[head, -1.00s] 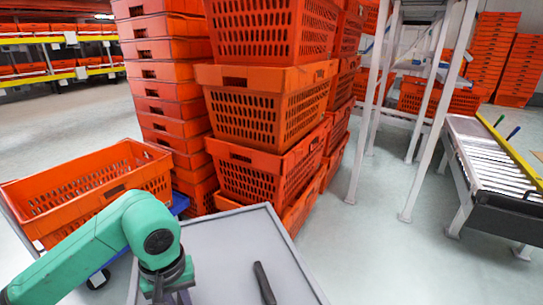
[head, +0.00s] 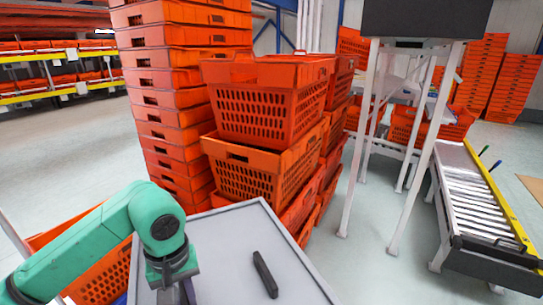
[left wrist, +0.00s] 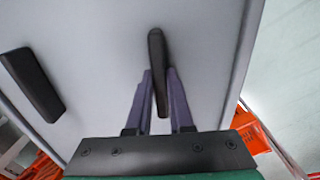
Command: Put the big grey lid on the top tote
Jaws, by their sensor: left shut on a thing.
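The big grey lid (head: 228,238) is a flat grey panel with a dark rim and black bar handles, low in the head view. One handle (head: 265,274) is free on its right part. My left gripper (head: 188,290) comes down onto the lid's left part. In the left wrist view its purple fingers (left wrist: 158,92) are shut on the other black handle (left wrist: 157,50); the free handle (left wrist: 33,85) is at left. The top tote (head: 268,110), orange with slotted walls, tops a stack beyond the lid. The lid is apart from this tote. My right gripper is out of view.
A taller stack of orange totes (head: 175,95) stands left of the top tote's stack. An orange tote (head: 95,265) is low at left, partly behind my arm. White frame legs (head: 410,190) and a roller conveyor (head: 475,200) stand at right, with bare floor between.

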